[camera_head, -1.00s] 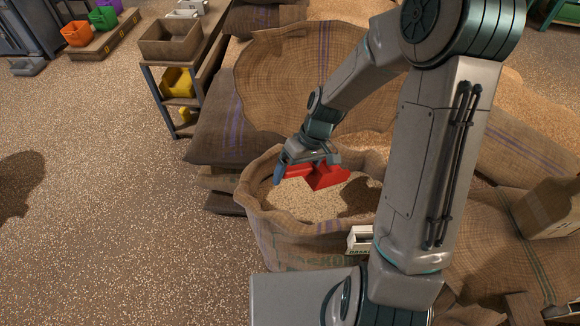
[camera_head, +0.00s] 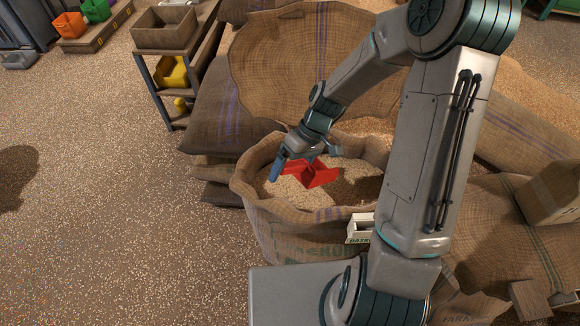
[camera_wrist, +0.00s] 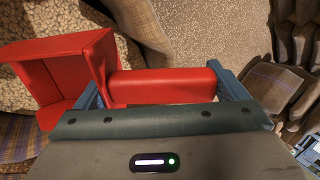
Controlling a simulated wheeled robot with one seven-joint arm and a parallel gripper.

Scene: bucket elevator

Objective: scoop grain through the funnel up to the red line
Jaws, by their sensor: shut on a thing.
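My gripper (camera_head: 294,164) is shut on the handle of a red scoop (camera_head: 314,174), above the grain in an open burlap sack. In the wrist view the red scoop (camera_wrist: 70,70) shows its handle between my two fingers (camera_wrist: 165,88), with its box-shaped bowl at the left. The inside of the bowl that shows looks empty. The grain (camera_head: 305,195) lies below the sack's rolled rim (camera_head: 245,180). The scoop's contact with the grain is hard to tell. No funnel or red line can be made out.
Full sacks (camera_head: 215,120) are stacked behind and left. A shelf rack (camera_head: 165,75) with a brown bin and yellow containers stands at the upper left. The floor at the left is clear.

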